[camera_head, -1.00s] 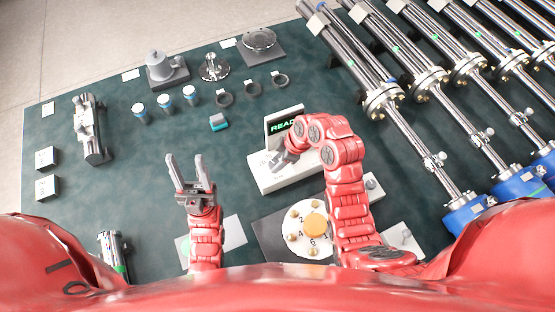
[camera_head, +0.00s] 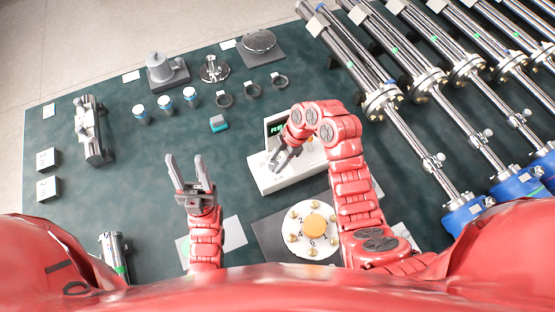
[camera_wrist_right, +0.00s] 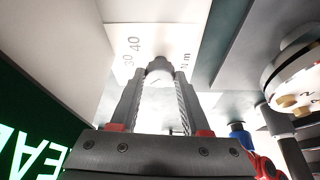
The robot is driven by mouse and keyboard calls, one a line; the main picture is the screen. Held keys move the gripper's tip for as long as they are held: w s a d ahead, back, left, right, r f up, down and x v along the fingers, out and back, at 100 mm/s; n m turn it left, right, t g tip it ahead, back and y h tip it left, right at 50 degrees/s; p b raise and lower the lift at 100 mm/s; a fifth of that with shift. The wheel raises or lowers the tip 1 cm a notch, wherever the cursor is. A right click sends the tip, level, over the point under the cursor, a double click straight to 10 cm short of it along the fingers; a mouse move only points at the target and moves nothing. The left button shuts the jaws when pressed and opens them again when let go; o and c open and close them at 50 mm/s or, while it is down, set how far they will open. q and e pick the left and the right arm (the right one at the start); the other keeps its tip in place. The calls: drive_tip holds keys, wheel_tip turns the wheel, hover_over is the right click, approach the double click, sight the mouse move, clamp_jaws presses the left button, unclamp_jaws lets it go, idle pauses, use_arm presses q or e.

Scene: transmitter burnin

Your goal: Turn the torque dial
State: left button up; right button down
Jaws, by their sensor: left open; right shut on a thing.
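The torque device is a white box (camera_head: 262,180) with an upright display (camera_head: 275,126) in green letters, partly hidden by my right arm. In the right wrist view, its white top carries a printed scale (camera_wrist_right: 133,50) with 30, 40 and "N m". My right gripper (camera_head: 279,163) is over the box's left part. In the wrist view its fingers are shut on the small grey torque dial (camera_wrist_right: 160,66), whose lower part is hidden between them. My left gripper (camera_head: 189,160) is open and empty above the mat, left of the box.
A white round plate with gold studs and an orange centre (camera_head: 314,226) lies in front of the box. Large metal tubes with blue ends (camera_head: 467,212) fill the right side. Small parts, including a teal-grey block (camera_head: 219,123), stand behind. The mat's left middle is clear.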

drive_tip(key=shift+c, duration=1.9)
unclamp_jaws()
drive_tip(key=shift+d+r+p, duration=0.15)
drive_tip(key=shift+r+p, duration=0.15)
drive_tip(key=shift+r, duration=0.2)
drive_tip(key=p+v, duration=0.4)
drive_tip(key=v, duration=1.2)
drive_tip(key=shift+w, duration=0.2)
drive_tip(key=shift+d, duration=0.15)
